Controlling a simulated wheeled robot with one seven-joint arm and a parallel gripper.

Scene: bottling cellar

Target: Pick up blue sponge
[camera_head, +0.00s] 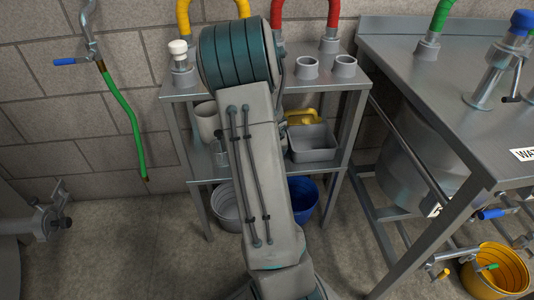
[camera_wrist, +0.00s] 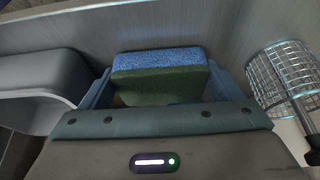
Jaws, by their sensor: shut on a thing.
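The blue sponge (camera_wrist: 158,60) shows in the wrist view, straight ahead of my gripper. It is a block with a blue layer and a dark green layer. My gripper (camera_wrist: 160,88) has one blue finger at each side of the sponge and is shut on it. The lower part of the sponge is hidden behind the gripper body. In the head view my arm covers the gripper, and I cannot see the sponge there.
A wire mesh basket (camera_wrist: 285,78) is close on the right in the wrist view, and a grey tub (camera_wrist: 38,85) on the left. In the head view, a metal shelf unit (camera_head: 349,117) holds a grey bin (camera_head: 313,143); a blue bucket (camera_head: 303,203) stands below. A steel bench (camera_head: 440,90) is at right.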

